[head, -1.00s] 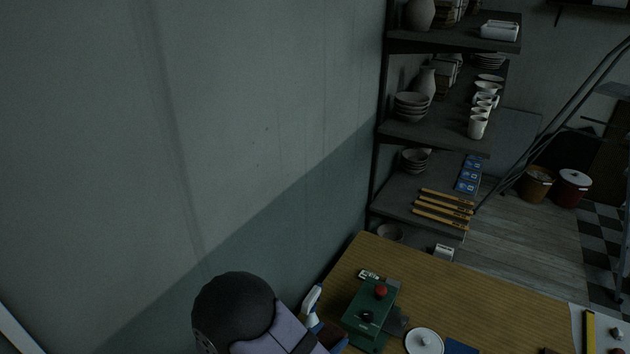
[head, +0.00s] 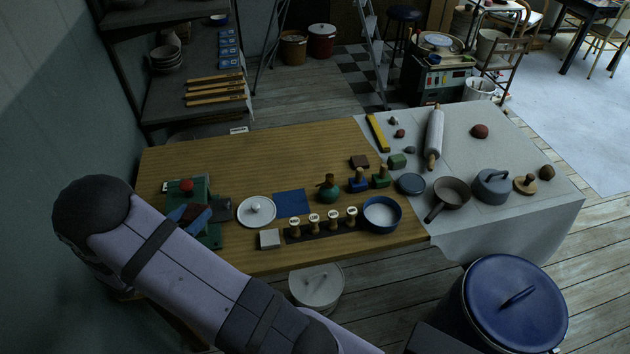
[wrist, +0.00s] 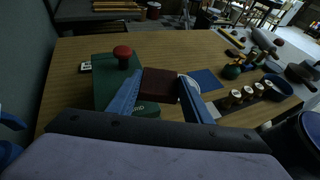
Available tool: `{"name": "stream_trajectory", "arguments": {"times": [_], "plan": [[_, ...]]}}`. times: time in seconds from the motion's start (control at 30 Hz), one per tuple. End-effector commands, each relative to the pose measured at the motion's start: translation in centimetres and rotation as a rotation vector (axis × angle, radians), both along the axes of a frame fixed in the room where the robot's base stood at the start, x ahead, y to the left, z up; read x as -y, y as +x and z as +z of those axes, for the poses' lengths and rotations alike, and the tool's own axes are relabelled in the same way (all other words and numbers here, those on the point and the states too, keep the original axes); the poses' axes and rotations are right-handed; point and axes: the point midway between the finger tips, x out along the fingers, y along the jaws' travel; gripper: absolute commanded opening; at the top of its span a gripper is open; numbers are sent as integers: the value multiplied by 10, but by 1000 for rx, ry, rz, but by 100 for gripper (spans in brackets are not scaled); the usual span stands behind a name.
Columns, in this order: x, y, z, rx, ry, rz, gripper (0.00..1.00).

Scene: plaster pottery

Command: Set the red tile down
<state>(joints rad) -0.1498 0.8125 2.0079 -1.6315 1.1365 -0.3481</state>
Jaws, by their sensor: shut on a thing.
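My gripper (head: 189,214) is over the green device (head: 207,239) at the left of the table in the head view. It is shut on a dark red tile (wrist: 161,84), best seen in the wrist view between the two blue fingers (wrist: 160,103). In the wrist view the tile appears in front of the green device (wrist: 103,82) with its red knob (wrist: 122,52). I cannot tell whether the tile touches the device. In the head view the tile is mostly hidden by the fingers.
A blue bowl (head: 382,214) stands beyond. The back-left wooden tabletop (head: 260,160) is mostly clear.

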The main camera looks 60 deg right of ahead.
Motion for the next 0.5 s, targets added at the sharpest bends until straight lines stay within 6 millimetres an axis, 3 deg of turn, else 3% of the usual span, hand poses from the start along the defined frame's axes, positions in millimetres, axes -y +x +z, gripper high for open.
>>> {"name": "stream_trajectory", "arguments": {"times": [0.03,0.1,0.33,0.5], "plan": [[19,3,-17,5,1,-27,20],[43,6,-25,7,0,-56,20],[127,6,-45,7,-1,-143,20],[193,-7,-56,7,-2,-206,20]]}}
